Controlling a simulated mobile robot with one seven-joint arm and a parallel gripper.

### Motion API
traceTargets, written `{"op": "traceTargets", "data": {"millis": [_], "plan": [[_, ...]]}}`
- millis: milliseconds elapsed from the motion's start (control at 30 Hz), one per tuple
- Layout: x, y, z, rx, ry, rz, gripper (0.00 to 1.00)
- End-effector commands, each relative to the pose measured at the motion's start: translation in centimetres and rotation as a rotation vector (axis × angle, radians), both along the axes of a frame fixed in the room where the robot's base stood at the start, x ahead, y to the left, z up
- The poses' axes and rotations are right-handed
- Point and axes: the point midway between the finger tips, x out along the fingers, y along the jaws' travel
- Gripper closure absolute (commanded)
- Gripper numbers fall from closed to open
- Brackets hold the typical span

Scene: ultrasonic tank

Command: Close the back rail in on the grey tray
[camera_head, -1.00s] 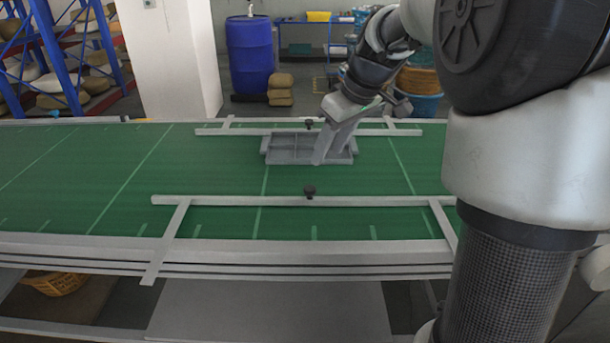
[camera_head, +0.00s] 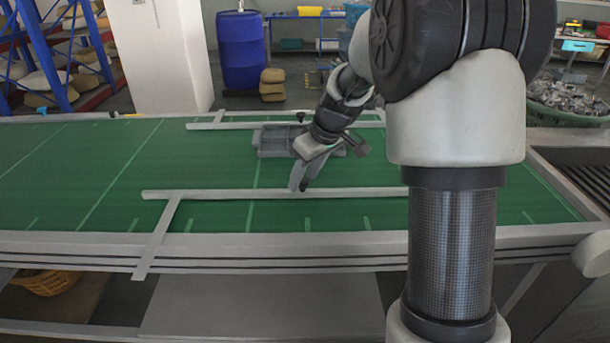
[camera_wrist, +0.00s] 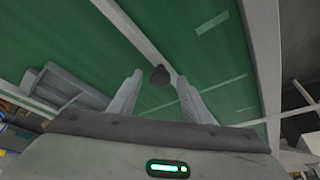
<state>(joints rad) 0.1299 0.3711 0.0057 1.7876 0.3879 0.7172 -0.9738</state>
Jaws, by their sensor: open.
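The back rail (camera_head: 225,126) lies along the far side of the green belt, with a black knob (camera_head: 301,116) on it. The grey tray (camera_head: 272,140) lies on the belt close in front of that rail; I cannot tell whether they touch. My arm hides part of the tray, and it also shows at left in the wrist view (camera_wrist: 65,88). My gripper (camera_head: 300,188) is open, pointing down at the front rail (camera_head: 220,194). In the wrist view, the front rail's black knob (camera_wrist: 160,76) appears between the open fingers (camera_wrist: 157,80); no grip on it shows.
The green belt (camera_head: 100,175) is bare to the left of the tray. A cross bar (camera_head: 158,236) runs from the front rail over the belt's near edge. A blue barrel (camera_head: 241,50) and a white pillar (camera_head: 160,55) stand behind the conveyor.

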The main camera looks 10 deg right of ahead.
Motion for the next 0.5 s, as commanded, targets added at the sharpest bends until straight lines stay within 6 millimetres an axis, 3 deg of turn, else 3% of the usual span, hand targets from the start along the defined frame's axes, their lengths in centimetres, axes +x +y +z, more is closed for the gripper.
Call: {"op": "traceTargets", "data": {"millis": [67, 300, 500], "plan": [[-0.01, 0.0, 0.02, 0.0, 0.0, 0.0, 0.57], [-0.02, 0.0, 0.04, 0.0, 0.0, 0.0, 0.98], [0.08, -0.03, 0.06, 0.0, 0.0, 0.0, 1.0]]}}
